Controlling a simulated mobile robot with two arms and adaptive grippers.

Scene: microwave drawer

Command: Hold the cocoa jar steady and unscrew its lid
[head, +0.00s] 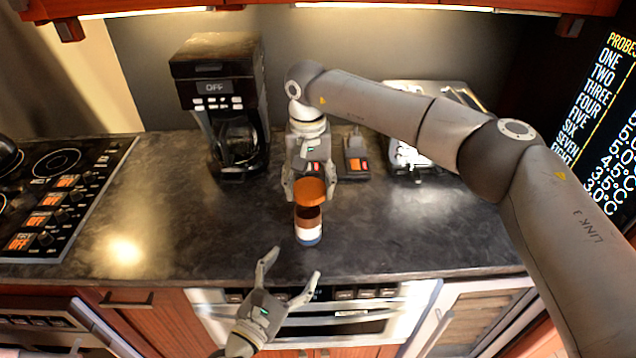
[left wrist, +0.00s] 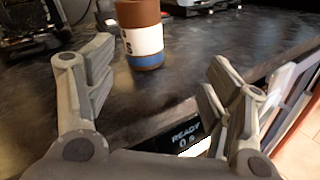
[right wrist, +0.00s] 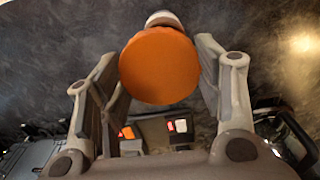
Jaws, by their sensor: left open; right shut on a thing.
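The cocoa jar (head: 308,228) stands upright on the dark counter near its front edge, brown with a white label and a blue band. The jar's lower part also shows in the left wrist view (left wrist: 143,40); its top is cut off there. My right gripper (head: 311,186) reaches down from behind and is shut on the orange lid (head: 310,192), which fills the space between its fingers in the right wrist view (right wrist: 158,65).
A coffee maker (head: 220,95) stands back left, a stove (head: 62,190) far left. A toaster-like metal appliance (head: 410,155) is back right. A built-in oven or microwave drawer (head: 340,325) is below the counter edge. The counter left of the jar is clear.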

